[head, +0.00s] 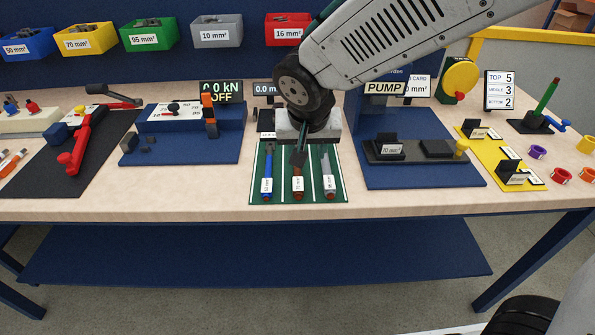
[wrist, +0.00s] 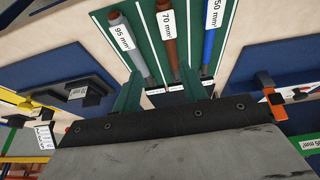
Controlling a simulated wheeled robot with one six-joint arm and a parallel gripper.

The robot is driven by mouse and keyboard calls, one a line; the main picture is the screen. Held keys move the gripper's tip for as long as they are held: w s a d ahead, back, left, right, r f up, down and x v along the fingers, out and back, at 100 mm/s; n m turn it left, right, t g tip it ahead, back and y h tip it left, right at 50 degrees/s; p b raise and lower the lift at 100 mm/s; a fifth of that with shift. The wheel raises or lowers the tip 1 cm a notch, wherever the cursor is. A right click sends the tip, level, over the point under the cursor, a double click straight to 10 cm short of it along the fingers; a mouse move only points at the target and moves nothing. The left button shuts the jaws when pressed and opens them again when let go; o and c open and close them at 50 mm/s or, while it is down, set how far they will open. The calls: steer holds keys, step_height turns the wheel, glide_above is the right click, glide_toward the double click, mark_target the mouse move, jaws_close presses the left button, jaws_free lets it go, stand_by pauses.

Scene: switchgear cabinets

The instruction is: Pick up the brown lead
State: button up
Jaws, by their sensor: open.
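The brown lead (head: 298,183) lies in the middle lane of a green mat (head: 340,198) with white lines, and its label reads 70 mm². It also shows in the wrist view (wrist: 168,35). A blue lead (head: 267,180) labelled 50 mm² lies to its left and a grey lead (head: 328,178) labelled 95 mm² to its right in the head view. My gripper (head: 300,158) points down over the far part of the mat. In the wrist view its two green fingers (wrist: 164,88) are apart, with the brown lead's line running between them. The gripper is empty; the lead's far end is partly hidden.
A blue stand with a PUMP sign (head: 385,88) and a black block stands right of the mat. A blue press-like unit (head: 190,150) stands to the left. Coloured bins (head: 215,37) hang behind. The table front near the mat is clear.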

mark_target(298, 171)
steer(key=shift+w+a+f, duration=0.15)
steer(key=shift+a+f, duration=0.25)
steer(key=shift+a, duration=0.2)
steer(key=shift+w+a+f, duration=0.15)
steer(key=shift+a+f, duration=0.25)
steer(key=shift+a, duration=0.15)
steer(key=x, duration=0.7)
steer(key=shift+w+d+f, duration=0.1)
steer(key=shift+d, duration=0.1)
jaws_close()
